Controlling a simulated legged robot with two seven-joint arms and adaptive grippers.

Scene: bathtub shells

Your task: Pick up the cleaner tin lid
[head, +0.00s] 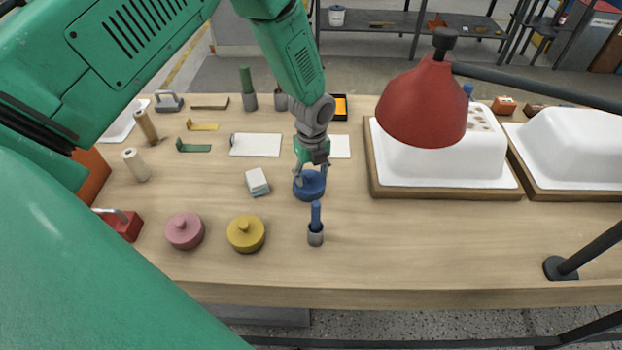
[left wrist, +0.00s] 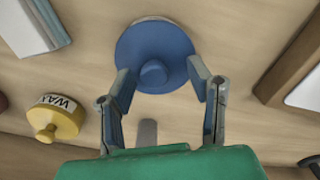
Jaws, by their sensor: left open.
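A round blue lidded tin (head: 309,188) with a knob on top stands mid-table in the head view; no label on it can be read. Its blue lid (left wrist: 150,45) and round knob fill the upper middle of the left wrist view. My left gripper (head: 310,176) points down over this lid. Its open fingers (left wrist: 161,82) lie on either side of the knob, with nothing held; whether they touch the lid cannot be told. A yellow tin (head: 246,234) shows "WAX" in the left wrist view (left wrist: 55,117). A pink tin (head: 184,231) stands further left. My right gripper is not in view.
A grey-white block (head: 257,181) lies left of the blue tin. A blue-handled tool in a cup (head: 315,232) stands in front of it. A red lamp shade (head: 424,105) hangs at right, before a white tub shell in a wooden frame (head: 445,191).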

